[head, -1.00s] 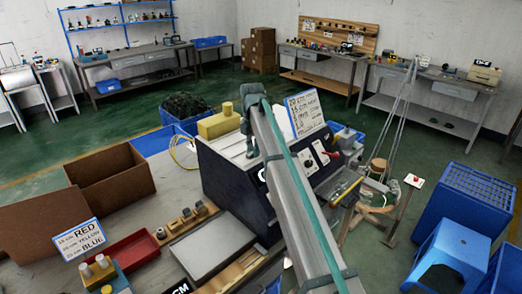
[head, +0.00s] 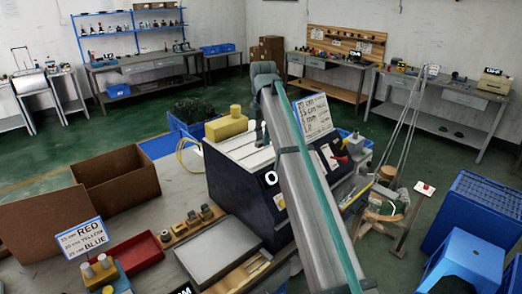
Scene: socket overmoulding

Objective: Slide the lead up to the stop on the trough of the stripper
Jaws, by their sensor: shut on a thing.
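The machine I take to be the stripper (head: 225,178) is a dark blue cabinet with a light grey sloping top, in the middle of the head view. Pale strips lie on its top, but I cannot make out the trough or its stop. My grey arm with a teal stripe crosses in front of it, its upper joint above the machine. My gripper is hidden behind the arm, and so is anything in it. A thin yellow cable (head: 180,155) loops beside the machine's left back corner; I cannot tell if it is the lead.
A yellow block (head: 226,127) and a lettered sign (head: 313,117) stand on or behind the machine. In front are a grey tray (head: 216,252), a red tray (head: 142,252) and a colour-length sign (head: 82,239). An open brown box (head: 118,180) is at left. Blue crates (head: 487,205) stand at right.

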